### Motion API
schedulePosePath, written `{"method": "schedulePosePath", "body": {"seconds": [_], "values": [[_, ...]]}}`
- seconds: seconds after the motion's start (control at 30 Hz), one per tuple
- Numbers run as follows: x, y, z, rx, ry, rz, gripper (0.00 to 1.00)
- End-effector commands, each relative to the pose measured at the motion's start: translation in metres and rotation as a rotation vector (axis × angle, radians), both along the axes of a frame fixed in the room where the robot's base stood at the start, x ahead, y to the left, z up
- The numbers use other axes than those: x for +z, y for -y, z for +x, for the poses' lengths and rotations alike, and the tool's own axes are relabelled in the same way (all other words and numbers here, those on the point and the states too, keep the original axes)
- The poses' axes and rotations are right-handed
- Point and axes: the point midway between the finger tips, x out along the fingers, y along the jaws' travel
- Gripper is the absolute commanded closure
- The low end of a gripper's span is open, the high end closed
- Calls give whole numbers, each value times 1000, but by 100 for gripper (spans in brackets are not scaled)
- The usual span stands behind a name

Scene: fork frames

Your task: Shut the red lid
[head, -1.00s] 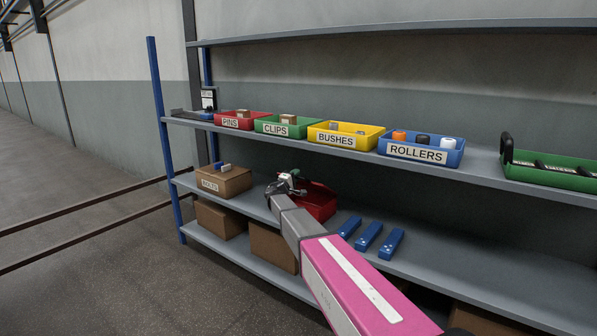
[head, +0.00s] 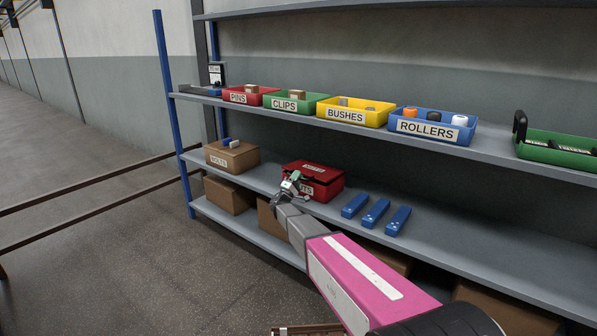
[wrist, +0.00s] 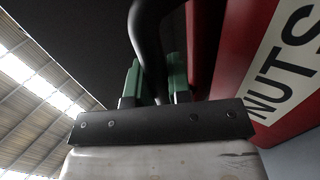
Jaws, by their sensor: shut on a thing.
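The red box marked NUTS (head: 329,191) stands on the middle shelf in the head view. Its red lid (head: 322,167), with a pale label, lies over the top of the box. I cannot tell whether it sits flush at the front edge. My gripper (head: 291,184) is at the front left of the box. In the wrist view, its green fingertips (wrist: 153,82) are shut on a black curved handle (wrist: 147,38). The red wall with the NUTS label (wrist: 285,62) is close on the right. The handle's attachment is hidden.
A brown BOLTS box (head: 232,157) stands left of the red box, and several blue bars (head: 376,213) lie to its right. Bins such as BUSHES (head: 353,111) line the shelf above. Brown cartons (head: 228,194) fill the shelf below.

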Motion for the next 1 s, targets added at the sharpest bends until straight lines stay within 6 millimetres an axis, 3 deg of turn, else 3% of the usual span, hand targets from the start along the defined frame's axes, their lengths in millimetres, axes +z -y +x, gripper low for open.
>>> {"method": "schedulePosePath", "body": {"seconds": [0.23, 0.67, 0.7, 0.73, 1.0], "values": [[-10, -5, -5, 2, 46, -41, 100], [-11, -4, -6, 2, 52, -47, 100], [-12, -4, -6, 2, 52, -47, 68], [-12, -4, -5, 2, 51, -47, 59], [-13, -2, -3, -1, 48, -44, 56]]}}
